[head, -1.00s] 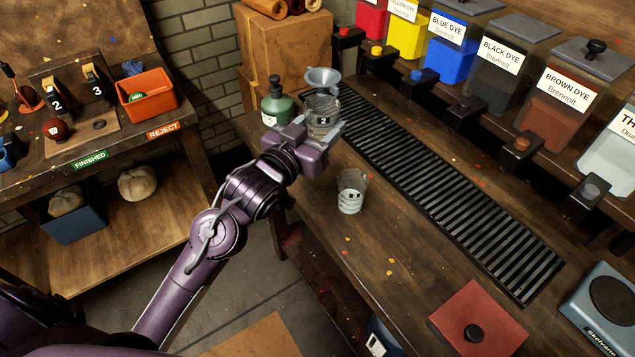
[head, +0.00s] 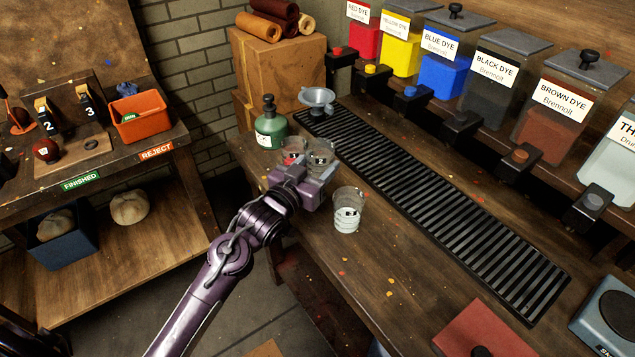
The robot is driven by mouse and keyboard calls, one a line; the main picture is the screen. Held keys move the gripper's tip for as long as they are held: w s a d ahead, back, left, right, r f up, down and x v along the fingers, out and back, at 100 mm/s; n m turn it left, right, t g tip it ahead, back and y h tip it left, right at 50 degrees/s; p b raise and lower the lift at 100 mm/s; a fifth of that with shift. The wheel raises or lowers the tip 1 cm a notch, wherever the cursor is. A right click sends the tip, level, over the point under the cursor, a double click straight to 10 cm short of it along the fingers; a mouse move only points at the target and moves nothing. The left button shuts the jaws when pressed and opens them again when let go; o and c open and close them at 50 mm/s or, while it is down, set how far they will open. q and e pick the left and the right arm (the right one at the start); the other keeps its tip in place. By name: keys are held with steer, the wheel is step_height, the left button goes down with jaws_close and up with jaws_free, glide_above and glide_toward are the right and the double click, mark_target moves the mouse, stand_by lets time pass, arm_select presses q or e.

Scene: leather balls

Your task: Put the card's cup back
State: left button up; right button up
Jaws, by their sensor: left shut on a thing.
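My left gripper (head: 320,172) is shut on a clear cup (head: 321,152) with a dark "2" mark, at the far left end of the workbench. Whether the cup touches the bench is hidden by the gripper. A second clear cup (head: 292,147) with red in or on it stands just left of the held cup, partly hidden behind the gripper. A third clear cup (head: 346,212) with a dark mark stands upright on the bench, right of the gripper and apart from it. My right gripper is not in view.
A black slatted grate (head: 430,205) runs along the bench below the dye dispensers (head: 440,62). A red-brown square (head: 485,330) lies at the front right. Bare wood lies between.

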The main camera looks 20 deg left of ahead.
arm_select(q)
steer(key=shift+f, duration=2.85)
steer(key=shift+f, duration=0.1)
steer(key=o, duration=1)
steer(key=b+v, duration=0.1)
steer(key=v, duration=1.1)
steer(key=shift+r, duration=0.25)
